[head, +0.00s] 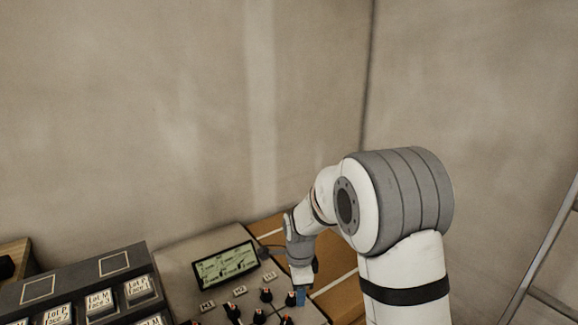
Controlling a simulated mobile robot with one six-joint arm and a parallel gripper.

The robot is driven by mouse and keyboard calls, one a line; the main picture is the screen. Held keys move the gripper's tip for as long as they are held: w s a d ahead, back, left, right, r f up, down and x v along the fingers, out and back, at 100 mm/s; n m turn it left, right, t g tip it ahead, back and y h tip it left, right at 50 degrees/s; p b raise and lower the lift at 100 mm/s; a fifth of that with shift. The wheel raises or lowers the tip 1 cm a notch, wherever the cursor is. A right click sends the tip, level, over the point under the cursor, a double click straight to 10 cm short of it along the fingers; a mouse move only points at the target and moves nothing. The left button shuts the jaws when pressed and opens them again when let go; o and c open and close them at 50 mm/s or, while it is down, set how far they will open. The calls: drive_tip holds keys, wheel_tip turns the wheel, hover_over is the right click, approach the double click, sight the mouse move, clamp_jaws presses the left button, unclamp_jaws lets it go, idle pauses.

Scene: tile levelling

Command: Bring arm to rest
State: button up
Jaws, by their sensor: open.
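My arm reaches in from the lower right, bends at a large grey-and-white joint and drops toward a console. My gripper (301,286) points down at the right part of the console (175,272), close over its knobs. It is small and partly hidden here; its jaws are open. A small blue piece shows at its tip, and I cannot tell whether it belongs to the gripper or the console. Contact with the console cannot be made out.
The console has a lit display (226,265) and several black knobs (259,316) with orange marks. A dark rack (75,273) with labelled blocks (100,302) stands at left. A brown surface (340,262) lies behind. A metal ladder-like frame (541,262) stands at right. Bare walls rise behind.

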drive_tip(key=s+d+r+n+t+p, duration=0.1)
drive_tip(key=s+d+r+n+p, duration=0.1)
drive_tip(key=s+d+r+n, duration=0.45)
drive_tip(key=s+d+r+n+p, duration=0.1)
drive_tip(key=s+r+p, duration=0.2)
drive_tip(key=r, duration=0.7)
drive_tip(key=s+d+r+n+p, duration=0.2)
drive_tip(key=s+r+n, duration=0.2)
drive_tip(key=s, duration=0.3)
drive_tip(key=s+d+r+n+t+p, duration=0.1)
drive_tip(key=s+d+r+n+p, duration=0.2)
drive_tip(key=s, duration=0.4)
drive_tip(key=shift+r+n, duration=0.85)
drive_tip(key=shift+r, duration=0.05)
drive_tip(key=shift+d, duration=0.1)
drive_tip(key=shift+c, duration=0.3)
drive_tip(key=shift+c, duration=1.2)
